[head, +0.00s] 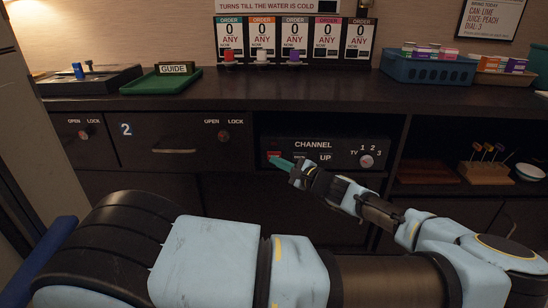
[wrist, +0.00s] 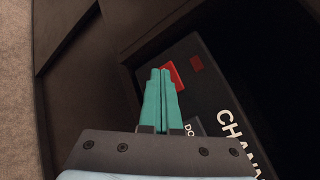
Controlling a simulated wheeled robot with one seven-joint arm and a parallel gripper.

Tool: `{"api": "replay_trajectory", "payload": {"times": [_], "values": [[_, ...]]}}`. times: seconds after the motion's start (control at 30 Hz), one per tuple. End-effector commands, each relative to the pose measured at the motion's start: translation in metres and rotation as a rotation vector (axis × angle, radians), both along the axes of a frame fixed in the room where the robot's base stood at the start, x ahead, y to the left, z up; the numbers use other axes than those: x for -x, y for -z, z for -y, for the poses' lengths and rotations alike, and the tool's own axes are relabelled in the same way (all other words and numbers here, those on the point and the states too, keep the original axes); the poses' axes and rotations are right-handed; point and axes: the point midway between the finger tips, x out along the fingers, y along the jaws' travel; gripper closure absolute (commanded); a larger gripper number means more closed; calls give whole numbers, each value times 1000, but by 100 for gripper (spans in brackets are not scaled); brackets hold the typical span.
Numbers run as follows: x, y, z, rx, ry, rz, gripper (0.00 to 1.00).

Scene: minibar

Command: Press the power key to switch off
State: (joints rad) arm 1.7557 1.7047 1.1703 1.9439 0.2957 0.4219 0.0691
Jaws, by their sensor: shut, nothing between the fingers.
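The black channel box (head: 340,153) sits in an open shelf bay under the counter, marked CHANNEL and UP, with a dial at its right. The red key (head: 273,154) is at its left end. In the wrist view the red key (wrist: 175,74) is partly hidden behind my fingertips. A small dark red square (wrist: 196,62) is beside it. My gripper (head: 271,160) is shut and empty, its teal fingers at the box's left end. In the wrist view my gripper (wrist: 160,71) overlaps the key's edge; I cannot tell if they touch.
Drawers with OPEN/LOCK knobs (head: 223,136) are left of the box. The dark counter (head: 220,90) runs above it, holding a green GUIDE tray (head: 160,82) and a blue basket (head: 430,68). A wooden block with sticks (head: 486,172) is in the right bay.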

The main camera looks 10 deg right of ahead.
Motion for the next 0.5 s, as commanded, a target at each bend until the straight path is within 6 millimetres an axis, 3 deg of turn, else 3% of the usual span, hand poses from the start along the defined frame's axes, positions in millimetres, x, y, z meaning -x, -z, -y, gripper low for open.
{"api": "replay_trajectory", "payload": {"times": [0.5], "values": [[10, -2, -1, 0, 1, 1, 100]]}}
